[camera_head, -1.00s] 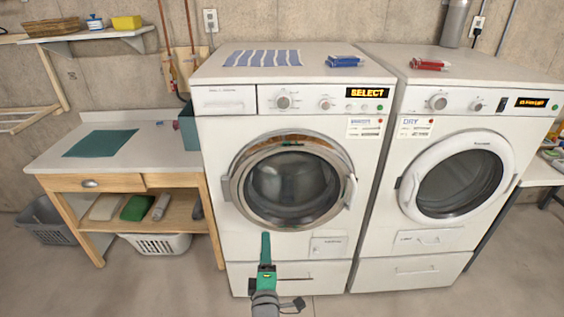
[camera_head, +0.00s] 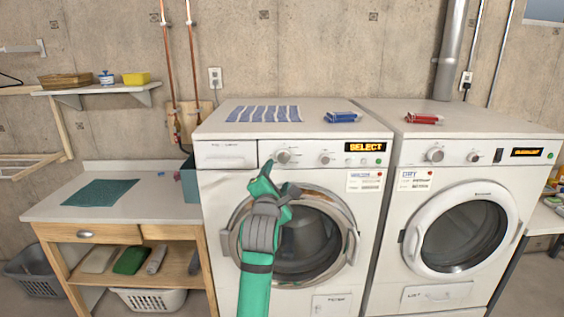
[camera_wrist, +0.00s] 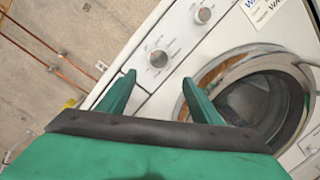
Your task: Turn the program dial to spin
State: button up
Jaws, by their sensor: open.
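The washer (camera_head: 225,190) stands left of the dryer, with a display reading SELECT (camera_head: 365,147) at the top right of its panel. Its larger program dial (camera_head: 283,156) is left on the panel, and a smaller knob (camera_head: 324,158) sits right of it. In the wrist view the program dial (camera_wrist: 158,58) shows between and beyond my fingertips, with the smaller knob (camera_wrist: 203,14) farther up. My gripper (camera_head: 277,178) is green, open and empty, in front of the washer just below the dial. In the wrist view my gripper (camera_wrist: 158,82) appears apart from the dial. The dial's markings are too small to read.
The dryer (camera_head: 400,225) stands close on the right. Striped cloth (camera_head: 264,114) and a blue item (camera_head: 342,117) lie on the washer top. A wooden bench (camera_head: 60,205) with a green mat is on the left. The washer's round door (camera_head: 305,240) is behind my arm.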

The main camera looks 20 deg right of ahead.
aim_at(283, 158)
jog(key=x, duration=1.1)
jog(key=shift+r, duration=0.35)
jog(key=shift+s, duration=0.1)
jog(key=c, duration=1.1)
